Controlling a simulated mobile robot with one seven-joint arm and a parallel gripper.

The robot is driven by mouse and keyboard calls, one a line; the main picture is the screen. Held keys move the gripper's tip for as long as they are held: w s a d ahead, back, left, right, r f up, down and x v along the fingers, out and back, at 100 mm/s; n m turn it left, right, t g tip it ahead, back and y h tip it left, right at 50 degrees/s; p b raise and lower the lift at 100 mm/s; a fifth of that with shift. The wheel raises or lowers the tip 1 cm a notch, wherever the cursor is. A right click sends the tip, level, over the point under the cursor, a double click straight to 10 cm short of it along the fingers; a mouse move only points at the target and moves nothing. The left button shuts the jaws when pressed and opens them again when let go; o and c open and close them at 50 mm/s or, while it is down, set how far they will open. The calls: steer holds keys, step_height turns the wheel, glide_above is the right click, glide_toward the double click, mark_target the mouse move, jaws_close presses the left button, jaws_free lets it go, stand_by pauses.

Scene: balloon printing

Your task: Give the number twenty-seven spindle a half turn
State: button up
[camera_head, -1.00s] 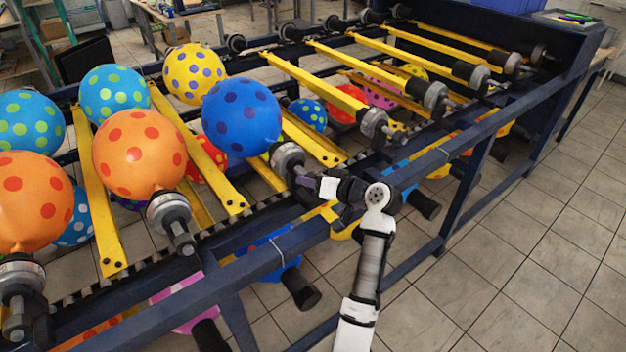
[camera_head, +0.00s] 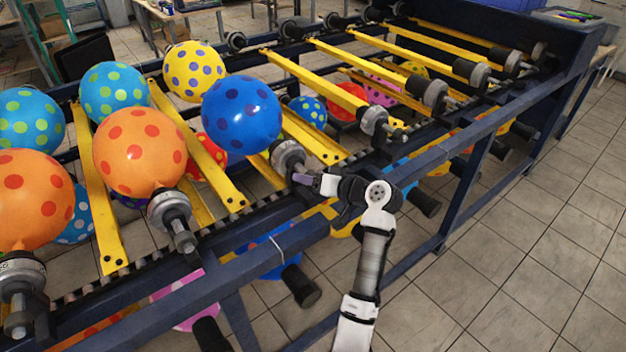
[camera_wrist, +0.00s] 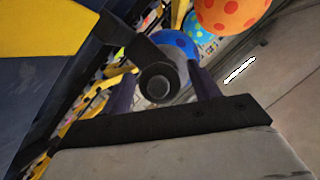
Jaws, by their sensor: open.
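The spindle in front of my arm has a grey round hub (camera_head: 287,157) and carries a blue balloon with purple dots (camera_head: 241,115). No number is readable on it, so I cannot tell whether it is number twenty-seven. My gripper (camera_head: 303,180) is at the outer end of this spindle. In the wrist view the two dark fingers of my gripper (camera_wrist: 163,78) stand apart, one on each side of the spindle's round dark end (camera_wrist: 157,83). Whether either finger touches it, I cannot tell. The blue balloon (camera_wrist: 176,44) shows behind it.
An orange balloon spindle (camera_head: 170,212) is to the left and an empty spindle (camera_head: 374,121) to the right. A dark blue frame rail (camera_head: 250,257) runs below my gripper. Yellow bars (camera_head: 312,134) lie between spindles. Tiled floor (camera_head: 530,255) is clear at right.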

steer(key=b+v, duration=0.3)
steer(key=v, duration=1)
steer(key=shift+s+d+b, duration=0.25)
steer(key=shift+d+b, duration=0.05)
steer(key=shift+b, duration=0.1)
steer(key=shift+r, duration=0.15)
